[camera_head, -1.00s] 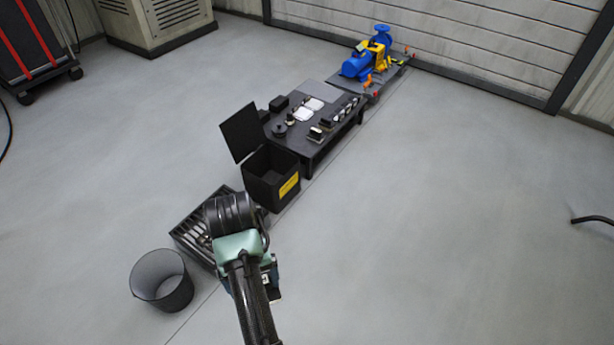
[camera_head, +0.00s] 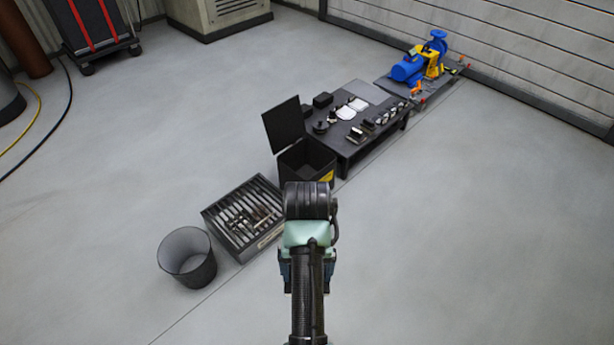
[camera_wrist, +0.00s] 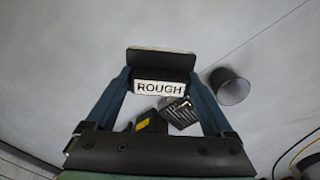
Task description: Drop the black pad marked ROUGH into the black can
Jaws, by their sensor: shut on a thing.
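In the wrist view my gripper (camera_wrist: 160,84) is shut on a black pad (camera_wrist: 160,62) with a white label reading ROUGH. The pad is held between the two blue fingers, above the floor. In the head view my arm hides the fingers and the pad. The black can (camera_head: 187,258) is an open, dark round bin standing upright on the floor at the lower left, left of my arm. It also shows in the wrist view (camera_wrist: 230,87), to the right of the pad and apart from it.
A slatted tray (camera_head: 221,232) with small parts stands between the can and a black box (camera_head: 284,132) with a raised lid and yellow label. A low black table (camera_head: 349,152) bears several small items. A blue and yellow pump (camera_head: 410,68) stands behind. The right floor is clear.

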